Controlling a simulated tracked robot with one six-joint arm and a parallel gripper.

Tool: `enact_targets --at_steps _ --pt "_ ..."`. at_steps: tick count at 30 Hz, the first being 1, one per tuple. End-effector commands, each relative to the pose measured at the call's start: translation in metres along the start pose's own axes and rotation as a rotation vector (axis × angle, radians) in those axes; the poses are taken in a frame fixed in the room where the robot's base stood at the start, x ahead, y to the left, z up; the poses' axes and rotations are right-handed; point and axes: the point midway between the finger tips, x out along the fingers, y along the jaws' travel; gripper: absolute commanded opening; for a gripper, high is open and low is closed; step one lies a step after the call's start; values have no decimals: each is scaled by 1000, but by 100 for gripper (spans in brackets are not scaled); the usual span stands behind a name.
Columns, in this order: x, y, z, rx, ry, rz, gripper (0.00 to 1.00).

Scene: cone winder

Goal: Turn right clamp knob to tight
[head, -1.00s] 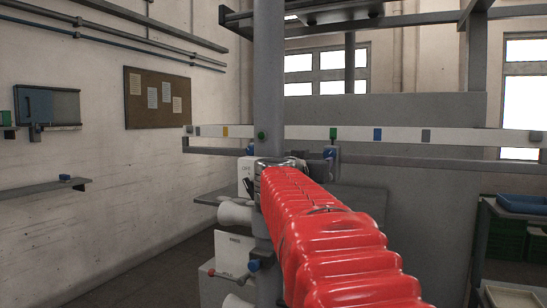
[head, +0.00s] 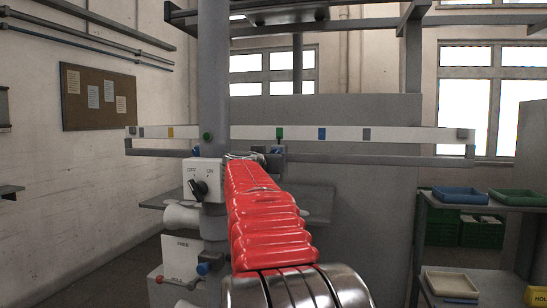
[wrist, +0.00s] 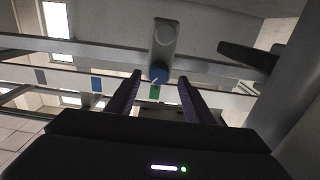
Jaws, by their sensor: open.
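The right clamp knob (wrist: 158,73) is blue with a pale pointer line. It sits on a grey rounded clamp body (wrist: 163,40) and shows between my fingers in the wrist view. My gripper (wrist: 160,77) is open, with one dark finger on each side of the knob. I cannot tell whether the fingers touch it. A green mark (wrist: 155,92) on the rail shows just below the knob in the wrist view.
A white rail (head: 350,133) with coloured marks runs behind the arm. A grey post (head: 214,70) stands left, with an OFF/ON switch box (head: 203,180) and another blue knob (head: 196,151). Shelves with a blue tray (head: 460,195) stand at right.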

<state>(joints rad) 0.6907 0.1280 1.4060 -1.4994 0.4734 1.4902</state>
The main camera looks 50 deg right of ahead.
Motion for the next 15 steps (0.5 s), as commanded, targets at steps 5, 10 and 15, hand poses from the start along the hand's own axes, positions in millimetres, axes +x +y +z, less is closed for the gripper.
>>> enact_targets --at_steps 5,10,15 --pt "21 0 0 0 0 1 47" --pt "33 1 0 0 0 1 47" --pt "37 1 0 0 0 1 47"
